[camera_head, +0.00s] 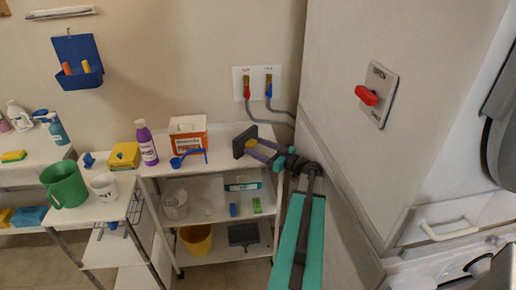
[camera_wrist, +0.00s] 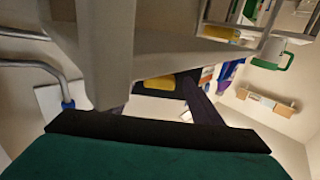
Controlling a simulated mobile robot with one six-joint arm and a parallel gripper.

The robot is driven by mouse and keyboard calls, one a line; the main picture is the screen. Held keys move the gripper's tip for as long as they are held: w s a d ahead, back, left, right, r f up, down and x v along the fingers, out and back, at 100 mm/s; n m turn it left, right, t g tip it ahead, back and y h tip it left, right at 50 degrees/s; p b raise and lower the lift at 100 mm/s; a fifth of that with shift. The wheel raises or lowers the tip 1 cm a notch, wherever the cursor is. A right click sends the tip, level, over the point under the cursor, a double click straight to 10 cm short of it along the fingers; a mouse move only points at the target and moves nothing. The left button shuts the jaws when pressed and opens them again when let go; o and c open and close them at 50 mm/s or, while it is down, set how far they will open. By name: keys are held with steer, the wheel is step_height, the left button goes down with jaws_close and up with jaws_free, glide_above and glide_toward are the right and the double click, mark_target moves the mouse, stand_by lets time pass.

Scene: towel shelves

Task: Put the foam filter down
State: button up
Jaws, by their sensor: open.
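A dark grey block (camera_head: 244,140), which looks like the foam filter, is tilted at the back right of the white cart's top. My gripper (camera_head: 257,151) is right beside it, with its purple fingers pointing at it from the right. The jaws are open. I cannot tell whether the fingers touch the block or whether it rests fully on the cart. The wrist view shows the dark purple fingers (camera_wrist: 200,105) beyond a black-edged teal part of my arm; I cannot make out the filter clearly there.
The white cart (camera_head: 222,177) also bears an orange-and-white box (camera_head: 188,134), a blue scoop (camera_head: 187,158) and a purple bottle (camera_head: 147,144). Hoses and taps (camera_head: 257,87) are on the wall behind. A tall white panel (camera_head: 350,160) stands close on the right.

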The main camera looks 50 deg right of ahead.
mark_target(248, 137)
steer(key=shift+r, duration=0.2)
steer(key=shift+r+b, duration=0.95)
steer(key=shift+r, duration=0.5)
steer(key=s+a+r, duration=0.1)
steer(key=s+a, duration=0.5)
steer(key=shift+s+a+r+p, duration=0.1)
steer(key=shift+s+r+p, duration=0.05)
steer(key=shift+s+p, duration=0.15)
steer(key=p, duration=0.2)
steer(key=s+a+p, duration=0.1)
steer(key=p, duration=0.2)
steer(key=shift+s+a+r, duration=0.1)
steer(key=shift+s+a, duration=0.1)
steer(key=shift+s, duration=0.05)
steer(key=s+a+p, duration=0.1)
steer(key=p, duration=0.3)
